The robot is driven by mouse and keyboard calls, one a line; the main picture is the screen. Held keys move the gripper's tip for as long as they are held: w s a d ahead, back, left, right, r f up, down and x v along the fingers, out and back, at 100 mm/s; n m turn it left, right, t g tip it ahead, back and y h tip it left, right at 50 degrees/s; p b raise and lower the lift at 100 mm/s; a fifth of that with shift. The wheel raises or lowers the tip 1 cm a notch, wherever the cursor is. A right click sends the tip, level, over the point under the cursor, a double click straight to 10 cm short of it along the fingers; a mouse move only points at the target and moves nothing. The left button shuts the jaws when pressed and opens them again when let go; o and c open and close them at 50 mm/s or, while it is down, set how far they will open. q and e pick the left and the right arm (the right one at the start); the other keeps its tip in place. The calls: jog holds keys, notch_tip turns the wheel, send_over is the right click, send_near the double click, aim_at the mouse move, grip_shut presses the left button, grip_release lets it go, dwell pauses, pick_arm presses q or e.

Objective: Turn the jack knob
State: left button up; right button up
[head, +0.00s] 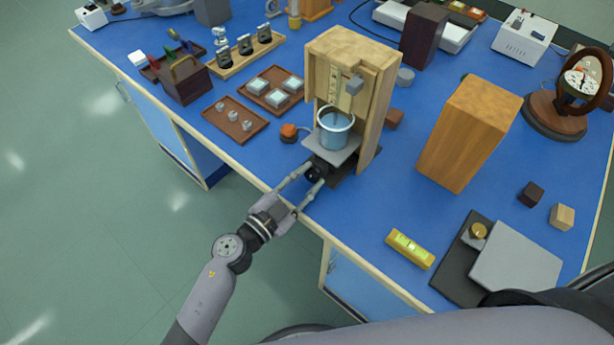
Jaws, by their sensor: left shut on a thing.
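The lab jack has a grey top plate (336,151) and a dark base, and stands at the front of a wooden frame (345,60). Its black jack knob (313,174) faces the table's front edge. A glass beaker with blue liquid (335,130) stands upright on the plate. My left gripper (315,175) reaches over the table edge from the front, its two fingers shut on the knob from either side. The fingertips partly hide the knob. My right gripper is not in view.
An orange-topped knob (289,131) sits left of the jack. A tall wooden block (466,132) stands to the right.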

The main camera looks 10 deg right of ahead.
pick_arm(q)
jog(key=shift+m, duration=1.5)
jog(key=o, duration=1.2)
jog(key=shift+a, duration=0.1)
jog(key=shift+s+f, duration=0.1)
jog(key=shift+f, duration=0.1)
